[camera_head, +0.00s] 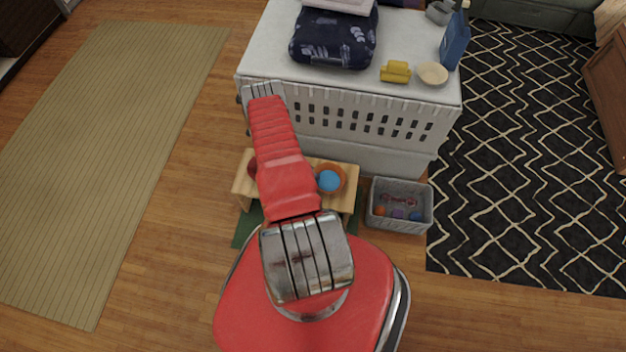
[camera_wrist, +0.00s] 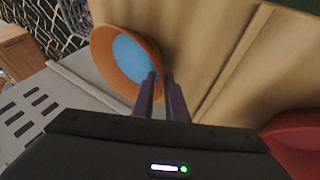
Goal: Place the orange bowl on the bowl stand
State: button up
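The orange bowl (camera_head: 331,177) has a blue inside and is at the right part of a low, light wooden stand (camera_head: 345,200) in the head view. In the wrist view, the orange bowl (camera_wrist: 103,50) is at upper left, against the wooden surface (camera_wrist: 200,50). My gripper (camera_wrist: 160,76) has its two dark fingers close together at the bowl's right rim, with a narrow gap between them. Whether they grip the rim is unclear. In the head view my red arm hides the middle of the stand and my gripper.
A red bowl (camera_head: 252,167) shows at the stand's left and in the wrist view (camera_wrist: 292,135). A grey basket (camera_head: 400,222) with small coloured items stands right of the stand. A white slatted unit (camera_head: 400,150) is behind, bearing a small bowl (camera_head: 432,74) and a yellow item (camera_head: 395,72).

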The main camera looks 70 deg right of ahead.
jog(key=v, duration=1)
jog(key=shift+r, duration=0.15)
jog(key=shift+a, duration=0.1)
jog(key=shift+w, duration=0.1)
dwell(0.3)
